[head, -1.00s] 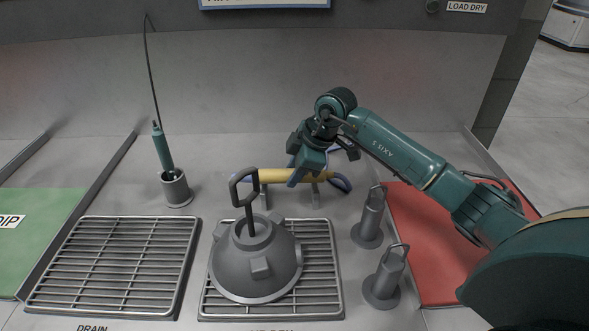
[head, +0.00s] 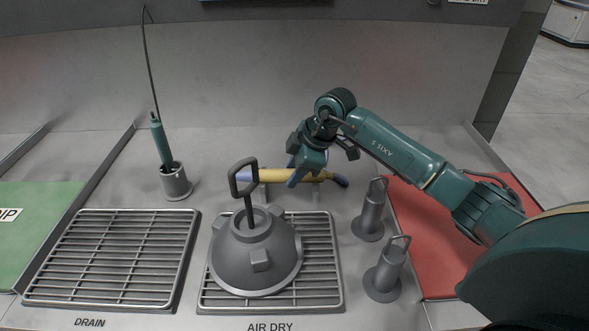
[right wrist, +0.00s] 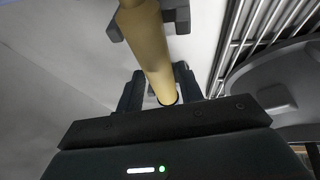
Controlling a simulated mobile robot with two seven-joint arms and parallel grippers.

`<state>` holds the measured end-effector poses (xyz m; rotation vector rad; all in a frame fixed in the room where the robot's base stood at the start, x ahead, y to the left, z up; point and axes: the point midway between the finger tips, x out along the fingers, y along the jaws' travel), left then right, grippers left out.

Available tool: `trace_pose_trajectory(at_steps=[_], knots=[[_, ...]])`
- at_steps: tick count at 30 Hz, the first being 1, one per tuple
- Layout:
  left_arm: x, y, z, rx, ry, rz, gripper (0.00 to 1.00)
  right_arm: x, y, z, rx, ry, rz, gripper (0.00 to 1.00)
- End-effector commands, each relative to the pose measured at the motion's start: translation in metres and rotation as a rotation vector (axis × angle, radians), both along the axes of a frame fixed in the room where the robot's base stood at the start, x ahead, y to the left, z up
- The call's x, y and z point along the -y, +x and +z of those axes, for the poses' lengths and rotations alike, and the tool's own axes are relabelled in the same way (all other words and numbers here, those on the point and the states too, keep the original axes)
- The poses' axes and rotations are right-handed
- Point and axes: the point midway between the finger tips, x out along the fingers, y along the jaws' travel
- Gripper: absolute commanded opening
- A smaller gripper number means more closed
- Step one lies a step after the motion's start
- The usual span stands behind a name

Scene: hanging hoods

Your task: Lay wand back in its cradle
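The wand (head: 277,176), yellow with blue-violet ends, lies level across two short grey cradle posts (head: 316,191) behind the grey hood. In the right wrist view the wand (right wrist: 150,45) runs between the prongs of a dark cradle fork (right wrist: 180,16). My right gripper (head: 323,168) is above the right part of the wand, with its fingers spread. In the right wrist view its fingers stand on either side of the wand, with gaps showing, so it looks open. The hood hides part of the cradle. My left gripper is not in view.
The grey hood (head: 226,259) with an upright loop handle sits on the air-dry rack (head: 319,292). The drain rack (head: 92,213) is empty. A green tool (head: 161,145) stands in a cup at left. Two grey looped posts (head: 371,215) (head: 385,273) stand beside the red mat (head: 425,271).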

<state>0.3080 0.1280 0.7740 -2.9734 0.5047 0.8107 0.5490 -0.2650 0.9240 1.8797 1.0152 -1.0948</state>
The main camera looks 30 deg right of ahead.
Motion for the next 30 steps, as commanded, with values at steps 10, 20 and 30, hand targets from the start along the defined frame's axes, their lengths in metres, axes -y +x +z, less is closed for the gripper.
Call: trace_pose_trajectory(at_steps=[10, 20, 30], knots=[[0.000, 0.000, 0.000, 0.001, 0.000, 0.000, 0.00, 0.000, 0.000, 0.000, 0.000, 0.000, 0.000, 0.56], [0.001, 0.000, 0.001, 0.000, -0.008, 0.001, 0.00, 0.006, -0.006, 0.019, 0.003, -0.001, 0.000, 0.56], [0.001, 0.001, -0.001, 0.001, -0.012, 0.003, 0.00, 0.026, -0.031, 0.088, 0.004, -0.001, 0.000, 0.56]])
